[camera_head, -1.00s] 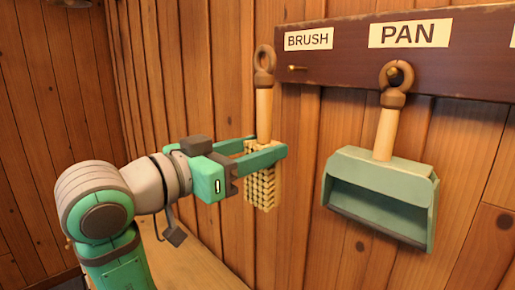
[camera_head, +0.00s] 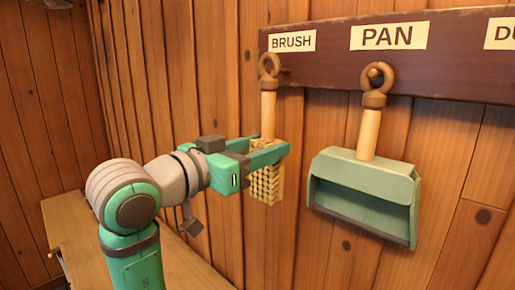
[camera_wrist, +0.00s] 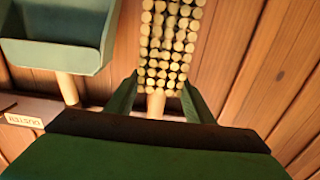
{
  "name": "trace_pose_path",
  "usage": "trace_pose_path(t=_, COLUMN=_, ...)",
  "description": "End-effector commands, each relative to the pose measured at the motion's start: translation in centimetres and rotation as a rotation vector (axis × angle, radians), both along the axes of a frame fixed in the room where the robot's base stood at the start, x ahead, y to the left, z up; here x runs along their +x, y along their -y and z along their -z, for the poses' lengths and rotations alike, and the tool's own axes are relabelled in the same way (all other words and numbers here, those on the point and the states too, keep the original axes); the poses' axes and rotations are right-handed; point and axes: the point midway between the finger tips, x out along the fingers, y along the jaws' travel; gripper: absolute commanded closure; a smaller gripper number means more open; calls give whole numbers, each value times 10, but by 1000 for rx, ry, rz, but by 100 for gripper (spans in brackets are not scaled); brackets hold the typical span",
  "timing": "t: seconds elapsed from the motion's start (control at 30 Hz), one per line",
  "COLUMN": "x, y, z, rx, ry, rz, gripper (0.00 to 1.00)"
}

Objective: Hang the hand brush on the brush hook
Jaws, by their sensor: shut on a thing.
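The hand brush (camera_head: 268,110) hangs upright in my gripper (camera_head: 266,149), with a pale wooden handle, a brown ring on top and a block of pale bristles below. My gripper is shut on it near the top of the bristle block. The ring is in front of the rail's left end, below the BRUSH label (camera_head: 292,41). The brush hook (camera_head: 286,70) shows only as a small bit at the ring's right edge; I cannot tell whether it passes through the ring. In the wrist view the bristles (camera_wrist: 170,45) fill the upper middle, between my fingers.
A green dustpan (camera_head: 365,190) hangs by its ring from the peg under the PAN label (camera_head: 387,36), right of the brush. The dark rail (camera_head: 440,75) runs along the plank wall. A wooden bench top (camera_head: 75,235) lies at lower left.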

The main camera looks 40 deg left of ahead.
Motion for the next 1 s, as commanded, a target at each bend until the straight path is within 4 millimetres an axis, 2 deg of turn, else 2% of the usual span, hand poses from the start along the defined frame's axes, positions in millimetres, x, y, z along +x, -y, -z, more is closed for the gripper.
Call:
trace_pose_path(t=0.07, x=4, y=1, z=1, rx=0, ry=0, rz=1, gripper=78)
trace_pose_path(t=0.13, x=8, y=0, z=1, rx=-1, ry=-1, rz=0, gripper=82)
trace_pose_path(t=0.2, x=11, y=0, z=1, rx=-1, ry=0, rz=-1, gripper=92)
trace_pose_path(t=0.33, x=18, y=1, z=1, rx=-1, ry=1, rz=0, gripper=92)
trace_pose_path(t=0.37, x=20, y=2, z=1, rx=-1, ry=0, rz=1, gripper=97)
trace_pose_path(t=0.7, x=36, y=4, z=6, rx=1, ry=2, rz=3, gripper=100)
trace_pose_path(t=1.0, x=41, y=3, z=11, rx=0, ry=1, rz=0, gripper=100)
